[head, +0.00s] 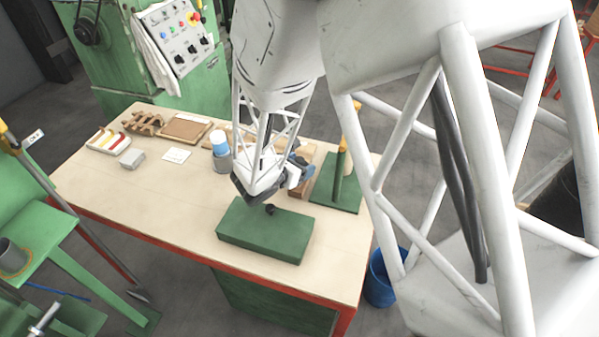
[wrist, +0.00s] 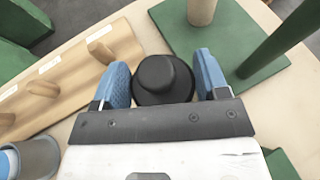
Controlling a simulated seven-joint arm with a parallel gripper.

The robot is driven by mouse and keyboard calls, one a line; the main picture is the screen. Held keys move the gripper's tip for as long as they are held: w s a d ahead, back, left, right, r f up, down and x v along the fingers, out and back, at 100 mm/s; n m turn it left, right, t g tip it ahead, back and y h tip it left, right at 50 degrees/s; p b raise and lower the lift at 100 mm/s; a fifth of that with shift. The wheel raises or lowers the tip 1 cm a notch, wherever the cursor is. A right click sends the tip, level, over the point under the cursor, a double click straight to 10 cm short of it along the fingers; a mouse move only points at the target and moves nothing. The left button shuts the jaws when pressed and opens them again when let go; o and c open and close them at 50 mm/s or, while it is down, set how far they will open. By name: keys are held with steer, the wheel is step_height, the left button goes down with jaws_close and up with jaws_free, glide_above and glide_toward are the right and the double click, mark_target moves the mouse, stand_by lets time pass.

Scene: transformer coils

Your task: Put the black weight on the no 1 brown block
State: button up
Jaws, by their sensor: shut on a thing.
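My gripper (wrist: 165,82) has its blue fingers closed on the sides of the black weight (wrist: 164,78), a round dark piece with a narrower top. In the head view my gripper (head: 298,172) is over the right part of the table, and the weight cannot be made out clearly. In the wrist view a brown wooden rack (wrist: 68,85) with round-ended pegs and small white labels lies to the left of the weight. The label numbers are too small to read, so I cannot tell which block is no 1. My arm largely hides the rack in the head view.
A green base (wrist: 190,38) with an upright green post (head: 341,165) stands beyond the gripper. A green block (head: 262,232) lies at the front of the table (head: 150,195). A grey cup (wrist: 36,158) stands near the rack. The table's front left is clear.

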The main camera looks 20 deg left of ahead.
steer(key=shift+f, duration=1.55)
steer(key=shift+f, duration=0.1)
steer(key=o, duration=1.4)
steer(key=shift+v, duration=6.05)
steer(key=shift+w+d+r, duration=0.1)
steer(key=shift+r, duration=0.15)
